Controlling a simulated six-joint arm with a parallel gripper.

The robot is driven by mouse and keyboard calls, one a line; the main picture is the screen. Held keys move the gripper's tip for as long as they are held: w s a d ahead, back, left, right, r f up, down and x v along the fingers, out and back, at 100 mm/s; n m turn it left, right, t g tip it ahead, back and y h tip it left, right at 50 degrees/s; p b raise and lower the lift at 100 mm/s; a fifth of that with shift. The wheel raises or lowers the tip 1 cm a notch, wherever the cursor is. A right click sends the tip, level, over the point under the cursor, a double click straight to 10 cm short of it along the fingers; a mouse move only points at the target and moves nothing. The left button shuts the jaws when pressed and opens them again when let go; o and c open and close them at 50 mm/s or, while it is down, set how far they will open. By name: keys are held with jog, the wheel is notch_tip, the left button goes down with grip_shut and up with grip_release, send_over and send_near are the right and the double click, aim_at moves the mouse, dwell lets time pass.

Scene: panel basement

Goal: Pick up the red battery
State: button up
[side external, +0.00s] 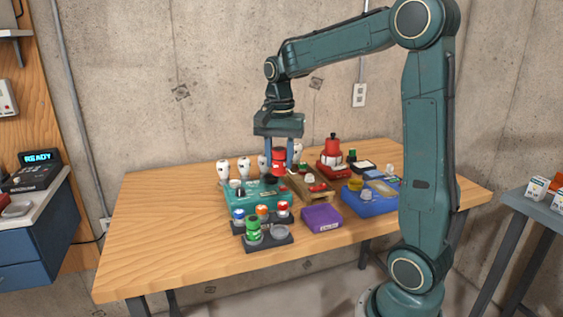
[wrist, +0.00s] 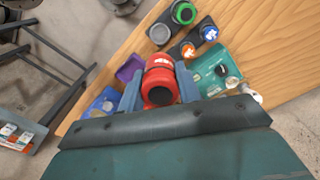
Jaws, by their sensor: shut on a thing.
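The red battery (wrist: 159,80) is a red cylinder with a dark round end and a white label, in the middle of the wrist view. My gripper (wrist: 160,88) has a blue finger on each side of it and is shut on it. In the side view the red battery (side external: 279,160) shows between the fingers of my gripper (side external: 280,152), which points down. It is above the teal tray (side external: 232,198) and the wooden tray's left end. In that view I cannot tell exactly how high it is held.
A dark rack (side external: 240,228) with several coloured-top jars stands in front. A purple box (side external: 321,218), a blue tray (side external: 372,209) and a red-and-white container (side external: 331,158) stand to the right. Several white bottles (side external: 222,169) line the back. The table's left side is clear.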

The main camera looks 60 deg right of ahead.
jog(key=shift+r, duration=0.95)
jog(key=shift+w+d, duration=0.4)
jog(key=w+d+f, duration=0.5)
jog(key=w+d, duration=0.1)
jog(key=d, duration=0.4)
jog(key=w+d+f, duration=0.4)
jog(key=w+d, duration=0.2)
jog(key=d, duration=0.3)
jog(key=shift+w+d+f, duration=0.15)
jog(key=shift+d+f, duration=0.25)
jog(key=shift+f, duration=0.2)
jog(key=shift+f, duration=2.7)
jog(key=shift+f, duration=0.6)
